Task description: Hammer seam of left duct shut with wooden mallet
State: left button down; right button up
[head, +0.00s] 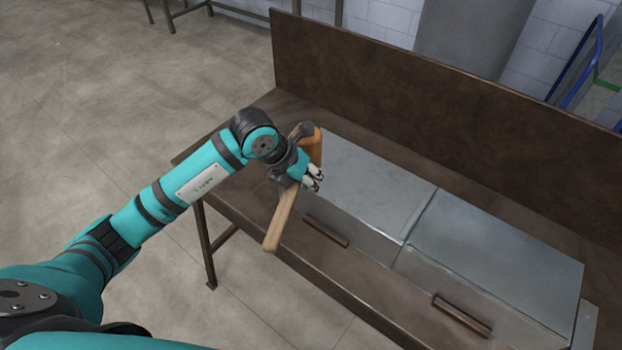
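The left duct (365,185) is a grey sheet-metal box lying on the brown workbench. My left gripper (308,178) is over the left end of this duct, shut on the wooden mallet (282,218). The pale handle points down toward the bench's front edge, and the orange-brown head (317,147) is up behind the gripper. My fingers and wrist hide part of the mallet and the duct's left end. I cannot tell whether the mallet touches the duct, and the seam's state is not clear. My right gripper is not in view.
A second grey duct (500,245) lies to the right of the left one. Brown bars (325,230) and (462,315) are at the ducts' front sides. The bench's tall brown back panel (400,110) stands behind them. Open floor (90,110) lies left of the bench.

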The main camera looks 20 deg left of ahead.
pick_arm(q)
notch_tip(320, 180, down, 6)
jog(key=b, duration=0.3)
jog(key=shift+w+b, duration=0.1)
jog(key=shift+b, duration=0.3)
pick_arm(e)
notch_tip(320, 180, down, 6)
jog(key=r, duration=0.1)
pick_arm(q)
notch_tip(320, 180, up, 9)
jog(key=p, duration=0.6)
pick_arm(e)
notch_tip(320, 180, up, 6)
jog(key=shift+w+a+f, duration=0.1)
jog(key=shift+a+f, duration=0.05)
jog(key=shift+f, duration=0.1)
pick_arm(q)
jog(key=shift+f, duration=0.1)
